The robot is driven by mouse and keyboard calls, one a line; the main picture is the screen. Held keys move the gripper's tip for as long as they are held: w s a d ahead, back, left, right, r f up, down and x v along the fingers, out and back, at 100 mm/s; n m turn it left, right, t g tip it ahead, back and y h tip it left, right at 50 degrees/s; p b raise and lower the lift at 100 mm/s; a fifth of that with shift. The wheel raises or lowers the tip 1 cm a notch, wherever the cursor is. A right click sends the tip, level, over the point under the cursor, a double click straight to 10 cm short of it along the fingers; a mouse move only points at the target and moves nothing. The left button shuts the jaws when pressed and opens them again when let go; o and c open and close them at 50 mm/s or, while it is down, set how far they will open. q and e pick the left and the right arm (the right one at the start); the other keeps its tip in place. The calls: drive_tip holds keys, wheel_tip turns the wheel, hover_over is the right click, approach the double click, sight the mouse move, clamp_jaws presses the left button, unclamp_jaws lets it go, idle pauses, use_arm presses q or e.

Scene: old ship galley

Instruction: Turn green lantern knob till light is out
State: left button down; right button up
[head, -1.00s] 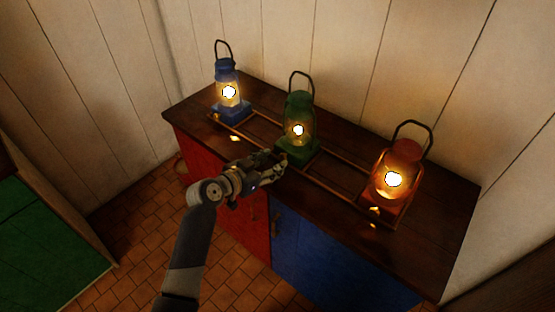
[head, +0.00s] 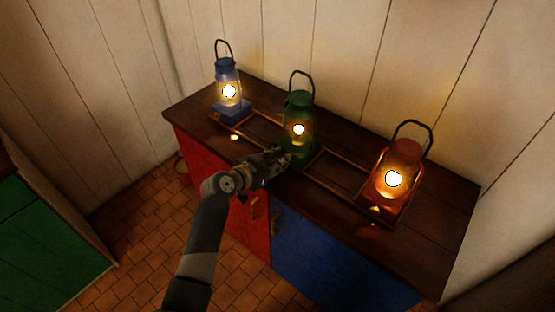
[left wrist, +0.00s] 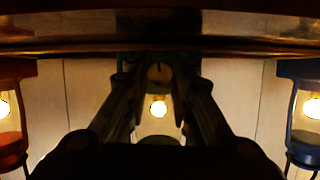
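The green lantern (head: 301,107) stands in the middle of three lanterns on the dark wooden counter, and its light glows. My left gripper (head: 284,158) is at the front of its base, covering the knob in the head view. In the left wrist view, which looks upside down, a small round knob (left wrist: 160,72) with a slot-like mark shows between my left gripper's fingers (left wrist: 160,82). The fingers are apart, with a gap on each side of the knob. The lantern's lit bulb (left wrist: 158,107) shows beyond it. My right gripper is not in view.
A lit blue lantern (head: 232,107) stands to the left and a lit red lantern (head: 397,180) to the right. A low rail frame (head: 336,180) runs along the counter (head: 440,215) between the lanterns. Red and blue cabinet fronts are below. A plank wall stands close behind.

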use_arm(q)
drive_tip(key=shift+w+a+f+n+g+h+b, duration=0.15)
drive_tip(key=shift+n+g+h+b, duration=0.15)
drive_tip(key=shift+n+b, duration=0.35)
drive_tip(key=shift+s+a+f+n+g+h+b, duration=0.1)
drive_tip(key=shift+f+n+g+h+b, duration=0.1)
drive_tip(key=shift+n+h+b, duration=0.3)
drive_tip(key=shift+r+n+h+b, duration=0.25)
drive_tip(key=shift+n+h+b, duration=0.05)
drive_tip(key=shift+n+b, duration=0.45)
drive_tip(key=c, duration=1.4)
unclamp_jaws()
drive_tip(key=shift+o, duration=0.2)
